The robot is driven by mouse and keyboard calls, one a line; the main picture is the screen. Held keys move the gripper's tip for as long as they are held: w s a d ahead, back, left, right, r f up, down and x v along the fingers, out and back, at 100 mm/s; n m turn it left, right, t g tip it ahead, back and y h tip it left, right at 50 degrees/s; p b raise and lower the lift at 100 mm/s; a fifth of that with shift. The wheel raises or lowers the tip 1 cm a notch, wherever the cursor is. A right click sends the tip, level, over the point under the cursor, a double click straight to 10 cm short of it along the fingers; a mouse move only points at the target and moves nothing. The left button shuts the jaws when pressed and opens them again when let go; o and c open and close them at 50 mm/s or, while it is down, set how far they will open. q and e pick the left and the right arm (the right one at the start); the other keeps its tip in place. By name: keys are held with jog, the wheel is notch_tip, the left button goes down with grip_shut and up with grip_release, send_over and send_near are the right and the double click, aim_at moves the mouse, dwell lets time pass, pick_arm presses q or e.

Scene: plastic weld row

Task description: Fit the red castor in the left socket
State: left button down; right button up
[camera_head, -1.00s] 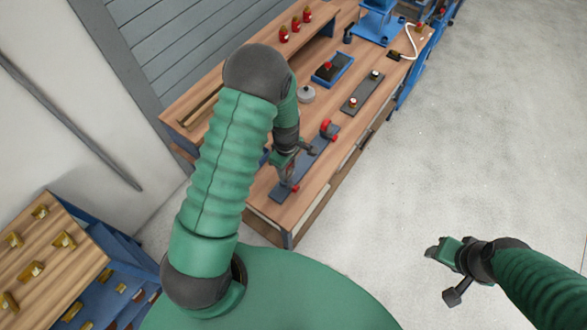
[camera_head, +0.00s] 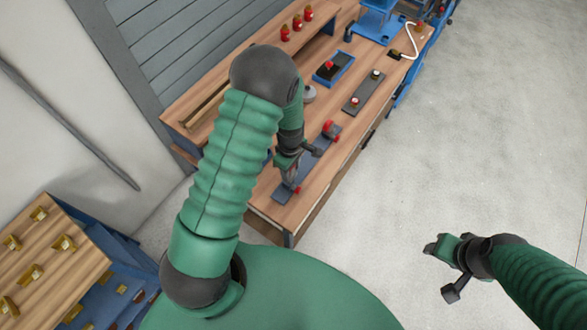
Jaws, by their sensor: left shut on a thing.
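A long dark plate (camera_head: 318,152) lies on the wooden bench. A red castor (camera_head: 331,129) stands at its far end. My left gripper (camera_head: 293,182) reaches down over the near, left end of the plate and is shut on a small red piece (camera_head: 297,189), which looks like another red castor. My fingers hide most of it. The left socket is hidden under the gripper, and I cannot tell if the held piece touches the plate. My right gripper (camera_head: 436,248) hangs over the bare floor, away from the bench; its jaws are too small to read.
The bench (camera_head: 262,208) holds a second dark plate (camera_head: 364,93) with small pegs, a blue tray (camera_head: 333,69) and a grey round piece (camera_head: 309,94). Several red pieces (camera_head: 297,22) stand on the rear shelf. The floor (camera_head: 480,130) at right is clear.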

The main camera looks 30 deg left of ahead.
pick_arm(q)
jog(key=shift+a, duration=0.2)
jog(key=shift+d+r, duration=0.1)
jog(key=shift+d, duration=0.55)
jog(key=shift+a+f, duration=0.3)
jog(key=shift+a, duration=0.6)
jog(key=shift+f+b, duration=0.2)
jog(key=shift+b, duration=0.15)
jog(key=shift+d+f, duration=0.15)
jog(key=shift+f, duration=0.05)
jog(key=shift+d+f+b, duration=0.3)
jog(key=shift+d+b, duration=0.05)
jog(key=shift+b, duration=0.1)
jog(key=shift+d+f, duration=0.1)
jog(key=shift+d, duration=0.05)
jog(key=shift+s, duration=0.1)
jog(key=shift+s+a+f, duration=0.1)
jog(key=shift+a, duration=0.25)
pick_arm(e)
jog(key=shift+s+d+f, duration=0.15)
jog(key=shift+d+f, duration=0.4)
jog(key=shift+f, duration=0.35)
pick_arm(q)
jog(key=shift+a+f, duration=0.1)
pick_arm(e)
jog(key=shift+d+f, duration=0.1)
jog(key=shift+d, duration=0.15)
